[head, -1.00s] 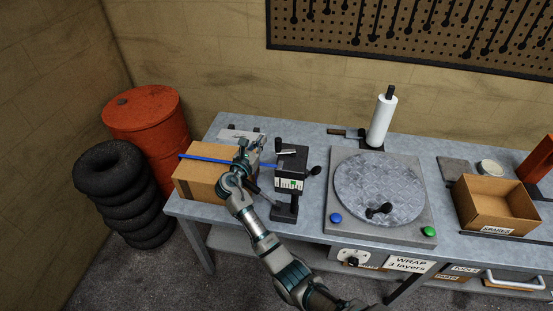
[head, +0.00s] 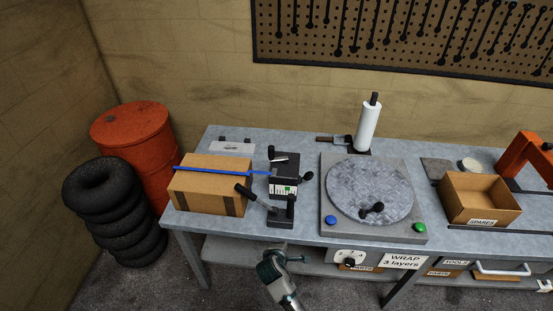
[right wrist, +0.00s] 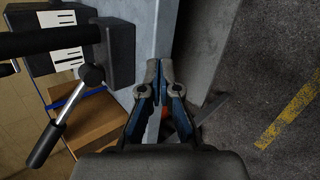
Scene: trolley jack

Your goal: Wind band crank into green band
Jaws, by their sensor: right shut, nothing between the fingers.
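The black band tensioner (head: 284,178) stands on the bench right of the cardboard box (head: 210,182). A blue band (head: 215,164) runs over the box to it. Its front has a white gauge with a small green patch (head: 284,190); I cannot read a pointer. A metal crank arm with a black knob (head: 271,153) is on top, and a dark-gripped lever (head: 246,191) slants at the front. In the right wrist view, a steel arm with black grip (right wrist: 46,143) is left of my jaws. My right gripper (head: 271,255) is below the bench's front edge, shut and empty; its jaws show (right wrist: 158,68).
A turntable (head: 370,187) with blue and green buttons is right of the tensioner, a wrap roll (head: 368,127) behind it. A SPARES box (head: 480,198) is farther right. Tyres (head: 112,210) and an orange drum (head: 135,145) stand left. The floor before the bench is open.

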